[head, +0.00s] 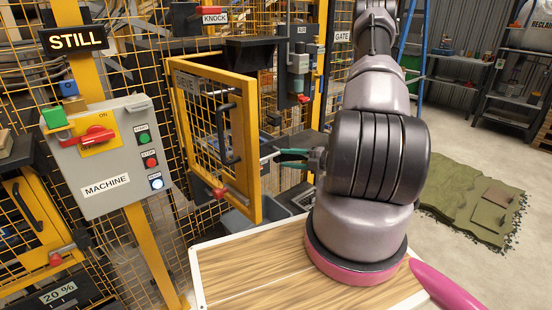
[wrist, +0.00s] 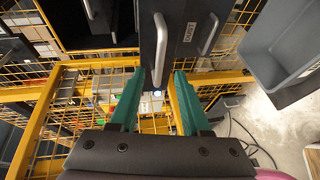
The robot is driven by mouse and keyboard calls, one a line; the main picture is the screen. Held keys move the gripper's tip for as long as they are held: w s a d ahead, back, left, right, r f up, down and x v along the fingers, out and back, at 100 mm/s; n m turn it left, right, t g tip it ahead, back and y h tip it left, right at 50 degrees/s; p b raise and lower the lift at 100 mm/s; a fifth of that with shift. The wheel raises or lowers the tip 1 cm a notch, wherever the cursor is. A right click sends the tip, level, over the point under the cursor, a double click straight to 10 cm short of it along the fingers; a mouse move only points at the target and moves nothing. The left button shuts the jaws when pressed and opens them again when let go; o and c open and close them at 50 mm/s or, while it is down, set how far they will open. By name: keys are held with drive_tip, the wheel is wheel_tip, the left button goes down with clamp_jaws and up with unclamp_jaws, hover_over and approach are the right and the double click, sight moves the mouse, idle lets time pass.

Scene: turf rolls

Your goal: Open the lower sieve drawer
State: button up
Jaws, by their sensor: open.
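In the wrist view, a dark panel (wrist: 175,55) with a small white label (wrist: 190,32) shows ahead of my gripper. It carries a pale bar handle (wrist: 160,50), and a second pale handle (wrist: 209,33) sits to its right. I cannot tell which belongs to the lower sieve drawer. My gripper (wrist: 160,74) is open, its teal fingers apart on either side of the near end of the first handle in the picture. I cannot tell the depth between them. In the head view my gripper (head: 277,157) points left beside the open yellow hatch door; the drawers are not clearly visible there.
The yellow mesh hatch door (head: 258,170) with a black handle (head: 228,134) stands open. A grey machine box (head: 108,160) with buttons is at left. A grey bin (wrist: 285,45) lies right in the wrist view. Yellow mesh fencing surrounds the opening. Green turf (head: 465,200) lies on the floor at right.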

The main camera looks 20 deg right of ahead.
drive_tip(key=shift+v, duration=1.65)
drive_tip(key=s+a+r+n+g+y, duration=0.1)
drive_tip(key=s+a+r+n+g, duration=0.1)
drive_tip(key=a+r+n+g, duration=0.6)
drive_tip(key=s+a+r+n+g, duration=0.2)
drive_tip(key=a+r+n, duration=0.2)
drive_tip(key=r+n, duration=0.8)
drive_tip(key=s+r+n+t+h, duration=0.2)
drive_tip(key=s+r+n+h, duration=0.2)
drive_tip(key=r+n, duration=0.5)
drive_tip(key=s+r+n+t+h, duration=0.3)
drive_tip(key=s+r+n+h, duration=0.2)
drive_tip(key=r+n, duration=0.4)
drive_tip(key=s+n, duration=0.1)
drive_tip(key=n, duration=0.3)
drive_tip(key=shift+s+a+n, duration=0.15)
drive_tip(key=shift+a+n, duration=0.1)
drive_tip(key=shift+n, duration=0.05)
